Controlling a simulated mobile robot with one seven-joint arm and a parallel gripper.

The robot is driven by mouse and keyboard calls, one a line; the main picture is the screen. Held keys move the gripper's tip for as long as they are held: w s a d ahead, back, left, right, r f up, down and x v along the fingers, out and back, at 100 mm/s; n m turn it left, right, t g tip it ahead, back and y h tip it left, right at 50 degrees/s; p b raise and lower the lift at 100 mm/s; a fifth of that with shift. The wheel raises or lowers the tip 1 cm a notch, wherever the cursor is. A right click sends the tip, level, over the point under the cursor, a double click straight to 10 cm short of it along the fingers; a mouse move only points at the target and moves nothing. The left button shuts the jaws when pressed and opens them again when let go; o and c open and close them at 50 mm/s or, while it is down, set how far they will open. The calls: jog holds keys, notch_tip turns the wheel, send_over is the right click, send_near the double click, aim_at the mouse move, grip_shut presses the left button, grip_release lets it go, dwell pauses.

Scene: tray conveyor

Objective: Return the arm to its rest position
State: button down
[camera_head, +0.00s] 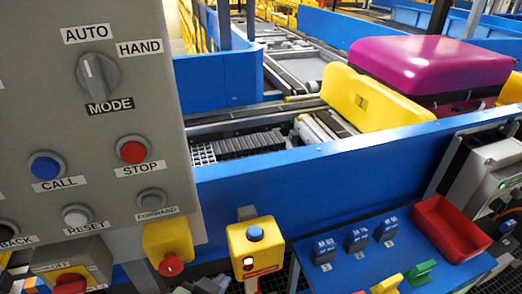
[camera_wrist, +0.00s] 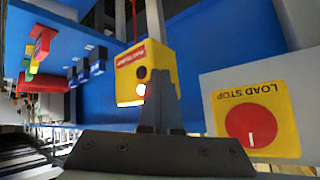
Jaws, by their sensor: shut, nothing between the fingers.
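My gripper (camera_wrist: 162,85) shows in the wrist view with its dark fingers together and nothing between them. The arm is not clearly visible in the head view.
A grey control panel (camera_head: 120,185) fills the left of the head view. A yellow box (camera_head: 252,268) with a blue button hangs on the blue conveyor wall (camera_head: 300,195). A red load-stop button (camera_wrist: 250,122) is close right of my gripper. A red bin (camera_head: 450,225) stands on the blue shelf.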

jog(key=w+d+r+n+t+y+p, duration=0.1)
jog(key=w+r+t, duration=0.15)
jog(key=r, duration=0.85)
jog(key=w+d+r+n+t+y+p, duration=0.15)
jog(key=r+t, duration=0.25)
jog(key=r, duration=0.7)
jog(key=w+r+t, duration=0.3)
jog(key=r, duration=0.9)
jog(key=s+d+r+n+t+p, duration=0.1)
jog(key=s+r+t, duration=0.3)
jog(key=r, duration=0.7)
jog(key=s+d+r+n+t+p, duration=0.1)
jog(key=s+d+r+n+t, duration=0.1)
jog(key=s+d+r+t, duration=0.2)
jog(key=s+r, duration=0.3)
jog(key=r, duration=0.5)
jog(key=shift+s, duration=0.2)
jog(key=shift+t, duration=0.25)
